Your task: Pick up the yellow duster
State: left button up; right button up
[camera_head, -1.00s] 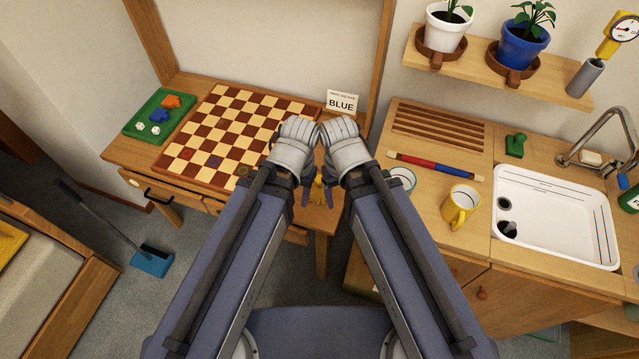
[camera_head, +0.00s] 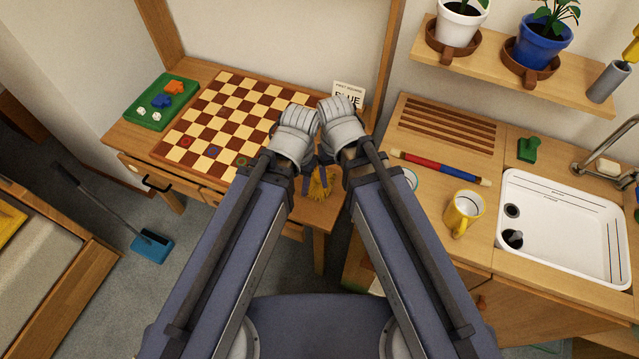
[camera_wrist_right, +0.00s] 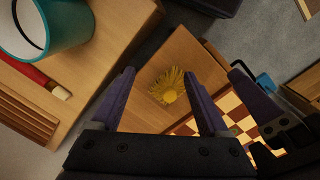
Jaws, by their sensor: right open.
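The yellow duster (camera_head: 322,188), a fluffy tuft, lies on the wooden table by its right front corner. In the head view my forearms and hands partly hide it. In the right wrist view the duster (camera_wrist_right: 168,86) shows between the fingers of my right gripper (camera_wrist_right: 160,72). That gripper is open and empty, and the duster appears beyond its fingertips, on the tabletop. My left gripper (camera_wrist_right: 262,105) shows in part at the right of the wrist view, beside the right one. Its fingers are mostly hidden in the head view, and its opening is unclear.
A checkered board (camera_head: 235,125) and green tray (camera_head: 161,103) fill much of the table. On the right counter are a yellow mug (camera_head: 464,212), a teal-rimmed cup (camera_wrist_right: 45,28), a red-blue stick (camera_head: 440,167) and a sink (camera_head: 565,235).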

jog(key=w+a+f+m+b, duration=0.1)
jog(key=w+f+b, duration=0.1)
jog(key=w, duration=0.1)
jog(key=w+a+f+m+b, duration=0.1)
jog(key=w+a+f+b, duration=0.1)
jog(key=w, duration=0.1)
jog(key=w+a+f+m+y+b, duration=0.1)
jog(key=w+a+f+m+b, duration=0.1)
jog(key=w, duration=0.2)
jog(key=shift+f, duration=0.4)
jog(key=shift+w, duration=0.1)
pick_arm(q)
notch_tip(320, 180, down, 15)
jog(key=b, duration=0.8)
jog(key=shift+r, duration=0.15)
pick_arm(e)
jog(key=f, duration=0.8)
jog(key=shift+s+d, duration=0.1)
jog(key=shift+s, duration=0.25)
jog(key=shift+r, duration=0.1)
pick_arm(q)
jog(key=shift+r, duration=0.1)
pick_arm(e)
grip_shut()
